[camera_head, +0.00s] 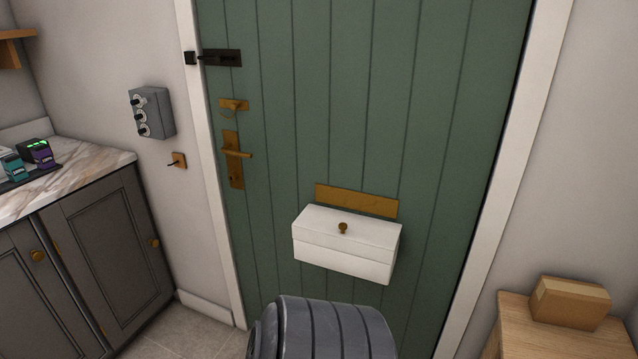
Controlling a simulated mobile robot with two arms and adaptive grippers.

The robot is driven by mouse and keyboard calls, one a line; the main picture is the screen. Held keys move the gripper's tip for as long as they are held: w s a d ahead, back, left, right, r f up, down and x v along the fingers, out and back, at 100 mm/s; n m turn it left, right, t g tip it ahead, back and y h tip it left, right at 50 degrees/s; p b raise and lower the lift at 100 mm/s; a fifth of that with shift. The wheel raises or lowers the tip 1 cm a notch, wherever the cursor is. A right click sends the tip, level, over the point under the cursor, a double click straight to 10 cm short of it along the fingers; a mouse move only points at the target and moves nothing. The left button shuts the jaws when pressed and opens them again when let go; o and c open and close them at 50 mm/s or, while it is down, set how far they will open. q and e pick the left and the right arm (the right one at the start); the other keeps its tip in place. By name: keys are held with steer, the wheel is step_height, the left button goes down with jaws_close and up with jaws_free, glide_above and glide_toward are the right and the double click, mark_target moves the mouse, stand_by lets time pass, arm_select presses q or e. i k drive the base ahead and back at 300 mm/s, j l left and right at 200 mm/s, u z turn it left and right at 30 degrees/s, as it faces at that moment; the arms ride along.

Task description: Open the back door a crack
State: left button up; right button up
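The green plank back door (375,110) stands shut in its white frame, as far as I can see. On its left edge are a black sliding bolt (222,57), a brass turn latch (234,105) and a brass lever handle (238,153) on a tall plate. The bolt's bar seems to reach toward the black keeper (190,57) on the frame, but the gap is too small to judge. The lever lies about level. Neither of my grippers is in view.
A white box (346,250) with a knob juts from the door under a brass plate (356,200). A grey ribbed shape hides the door's lower middle. A grey cabinet (100,245) stands left; a wooden stand (515,335) with a cardboard-coloured box (570,302) stands right.

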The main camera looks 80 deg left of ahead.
mark_target(393, 110)
steer(key=u, duration=2.65)
